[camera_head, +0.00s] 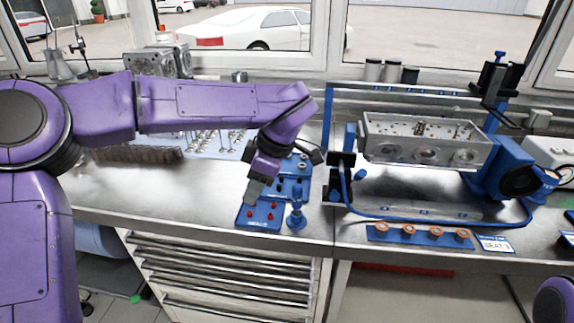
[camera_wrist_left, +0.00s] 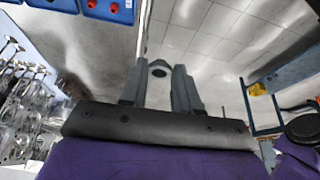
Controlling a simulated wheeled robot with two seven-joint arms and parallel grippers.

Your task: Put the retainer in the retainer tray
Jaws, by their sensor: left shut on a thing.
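My left gripper (camera_head: 257,191) points down just above the front blue tray (camera_head: 262,222). In the left wrist view its two grey fingers (camera_wrist_left: 160,84) are closed around a small grey part with a dark centre, which looks like the retainer (camera_wrist_left: 158,65). In the head view the gripper hides the retainer. The front blue tray holds small red pieces and has a label too small to read surely. Another blue tray (camera_head: 296,187) lies behind it, partly hidden by my arm. I cannot tell which is the retainer tray. My right gripper is not in view.
A blue upright tool (camera_head: 296,212) stands close to the right of the front tray. Several valves (camera_head: 205,142) lie behind my arm. A cylinder head (camera_head: 425,142) sits in a blue fixture on the right.

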